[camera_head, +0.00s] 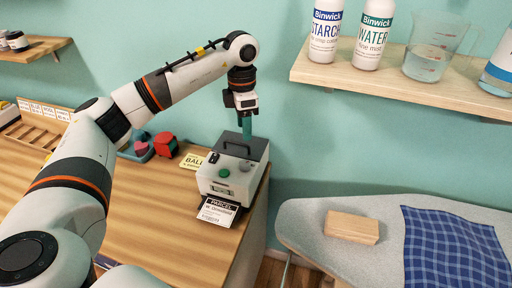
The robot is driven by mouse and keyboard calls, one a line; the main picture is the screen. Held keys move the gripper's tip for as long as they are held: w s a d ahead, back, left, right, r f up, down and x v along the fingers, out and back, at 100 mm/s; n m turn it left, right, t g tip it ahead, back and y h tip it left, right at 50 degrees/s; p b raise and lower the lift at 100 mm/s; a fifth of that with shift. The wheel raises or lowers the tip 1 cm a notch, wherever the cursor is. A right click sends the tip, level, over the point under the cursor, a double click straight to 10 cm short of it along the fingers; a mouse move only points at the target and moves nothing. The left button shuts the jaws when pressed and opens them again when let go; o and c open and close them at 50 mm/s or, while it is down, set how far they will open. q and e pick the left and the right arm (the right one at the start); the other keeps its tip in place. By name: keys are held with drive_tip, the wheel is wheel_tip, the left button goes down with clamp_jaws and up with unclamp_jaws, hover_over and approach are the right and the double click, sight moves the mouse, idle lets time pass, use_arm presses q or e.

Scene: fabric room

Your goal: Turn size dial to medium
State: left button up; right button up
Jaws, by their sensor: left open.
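A light grey label machine (237,180) with a dark top stands near the right end of the wooden counter. Its sloped face carries a round green knob (224,173), a grey round knob (244,166) and a small dark part (213,158). I cannot tell which is the size dial, and its setting is too small to read. A printed parcel label (219,210) sticks out of the front. My left gripper (246,136) is open and points down over the back of the machine, behind the knobs. My right gripper is not in view.
A yellow card (192,161), red items (166,144) and a blue tray (137,151) lie left of the machine. At right are an ironing board (305,228) with a wooden block (352,227) and blue checked cloth (455,250), below a shelf (400,87) of bottles.

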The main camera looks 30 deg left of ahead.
use_arm(q)
drive_tip(key=p, duration=0.1)
hover_over(245, 163)
drive_tip(key=f, duration=0.5)
drive_tip(key=shift+a+f, duration=0.2)
wheel_tip(245, 163, down, 6)
drive_tip(key=shift+d+p, duration=0.1)
drive_tip(key=shift+p, duration=0.5)
drive_tip(key=shift+w, duration=0.1)
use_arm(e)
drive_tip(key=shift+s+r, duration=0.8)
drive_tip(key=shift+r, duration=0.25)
use_arm(q)
drive_tip(key=shift+c, duration=0.2)
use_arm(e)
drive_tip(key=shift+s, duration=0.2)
use_arm(q)
drive_tip(key=c, duration=0.9)
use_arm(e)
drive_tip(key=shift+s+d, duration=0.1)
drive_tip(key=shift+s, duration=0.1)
